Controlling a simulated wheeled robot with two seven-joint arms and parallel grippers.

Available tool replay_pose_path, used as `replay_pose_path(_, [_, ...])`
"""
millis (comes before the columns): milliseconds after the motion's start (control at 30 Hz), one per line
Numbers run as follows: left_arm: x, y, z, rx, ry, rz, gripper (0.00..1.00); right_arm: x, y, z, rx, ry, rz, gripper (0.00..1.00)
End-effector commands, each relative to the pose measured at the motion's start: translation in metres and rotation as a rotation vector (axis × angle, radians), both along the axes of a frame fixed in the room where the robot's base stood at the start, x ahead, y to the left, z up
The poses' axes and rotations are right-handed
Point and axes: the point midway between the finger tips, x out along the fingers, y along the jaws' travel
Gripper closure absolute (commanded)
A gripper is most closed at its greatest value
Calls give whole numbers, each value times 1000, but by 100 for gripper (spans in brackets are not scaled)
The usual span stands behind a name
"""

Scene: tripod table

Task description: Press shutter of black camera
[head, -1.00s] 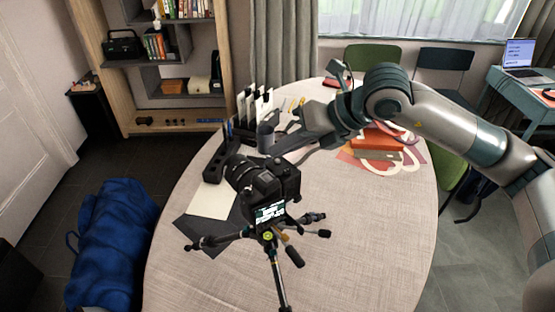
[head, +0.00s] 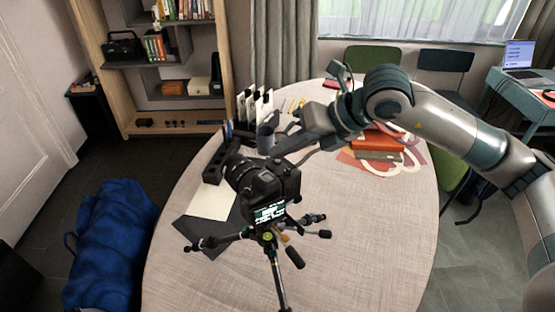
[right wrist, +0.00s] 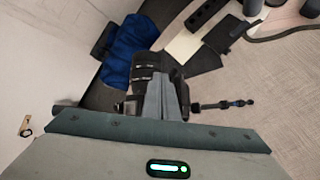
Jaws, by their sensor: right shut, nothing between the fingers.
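The black camera (head: 268,182) sits on a tripod (head: 268,238) at the near side of the round table, its lit screen facing me and its lens pointing away to the left. My right gripper (head: 277,154) comes in from the right, just above the camera's top. Its fingers are shut with nothing between them. In the right wrist view the shut fingers (right wrist: 164,82) lie in front of the camera (right wrist: 147,67) and hide part of its body, including the shutter button. I cannot tell whether they touch it. My left gripper is not in view.
Behind the camera stand a dark organizer (head: 216,163) and upright files (head: 253,104). Orange and red books (head: 377,142) lie under my right arm. A blue bag (head: 112,245) is on the floor at left. The table's near right is clear.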

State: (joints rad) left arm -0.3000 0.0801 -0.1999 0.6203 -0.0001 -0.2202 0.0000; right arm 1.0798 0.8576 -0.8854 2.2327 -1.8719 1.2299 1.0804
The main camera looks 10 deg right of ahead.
Motion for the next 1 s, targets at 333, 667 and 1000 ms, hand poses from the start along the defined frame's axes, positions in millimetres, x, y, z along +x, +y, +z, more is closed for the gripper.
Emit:
replay_pose_path(333, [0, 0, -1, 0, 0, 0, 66, 0, 0, 1, -1, 2, 1, 100])
replay_pose_path(667, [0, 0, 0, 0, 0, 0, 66, 0, 0, 12, 0, 0, 0, 100])
replay_pose_path(1000, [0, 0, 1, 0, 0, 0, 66, 0, 0, 13, 0, 1, 1, 100])
